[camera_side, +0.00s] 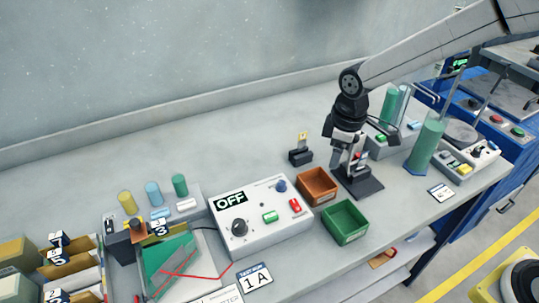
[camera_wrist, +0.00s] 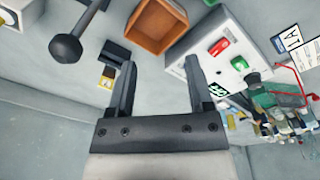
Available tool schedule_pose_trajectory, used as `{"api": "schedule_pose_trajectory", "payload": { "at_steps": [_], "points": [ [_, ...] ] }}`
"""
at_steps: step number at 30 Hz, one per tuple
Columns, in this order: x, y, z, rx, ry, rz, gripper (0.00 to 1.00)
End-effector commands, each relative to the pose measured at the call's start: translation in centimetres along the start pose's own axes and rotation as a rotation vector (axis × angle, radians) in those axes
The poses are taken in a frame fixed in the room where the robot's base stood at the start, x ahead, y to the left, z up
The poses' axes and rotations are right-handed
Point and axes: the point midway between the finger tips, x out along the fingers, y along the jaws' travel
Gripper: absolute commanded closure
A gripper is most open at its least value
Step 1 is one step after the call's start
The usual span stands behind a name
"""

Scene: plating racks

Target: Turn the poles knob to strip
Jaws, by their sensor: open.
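The white control box (camera_side: 255,240) stands on the bench with a sign reading OFF (camera_side: 230,198). It carries a large black knob (camera_side: 239,228), a smaller blue knob (camera_side: 281,186), a green button (camera_side: 270,216) and a red button (camera_side: 295,205). The labels beside the knobs are too small to read, so I cannot tell which is the poles knob. In the wrist view the box (camera_wrist: 205,45) is at the upper right, partly behind one finger; its black knob (camera_wrist: 253,78) shows beyond the buttons. My gripper (camera_wrist: 160,66) is open and empty, and in the side view (camera_side: 346,168) it is right of the box.
A brown bin (camera_side: 318,200) and a green bin (camera_side: 345,237) stand between the box and a dark stand base (camera_side: 370,190). A small black block with a yellow piece (camera_side: 301,155) sits behind them. Coloured bottles (camera_side: 153,190) are left; the bench behind the box is clear.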

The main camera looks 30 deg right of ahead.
Motion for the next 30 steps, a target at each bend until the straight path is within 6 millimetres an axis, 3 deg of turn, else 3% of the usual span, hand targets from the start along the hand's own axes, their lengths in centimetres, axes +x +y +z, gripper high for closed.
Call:
{"api": "schedule_pose_trajectory", "payload": {
  "at_steps": [6, 12, 18, 30],
  "points": [
    [0.8, -1.8, -6.0, -0.270, -0.036, -0.033, 0.34],
    [1.4, -3.5, -9.6, -0.451, -0.058, -0.057, 0.34],
    [1.5, -4.2, -10.8, -0.522, -0.066, -0.066, 0.34],
    [2.6, -4.2, -10.7, -0.523, -0.068, -0.067, 0.34]
  ]
}}
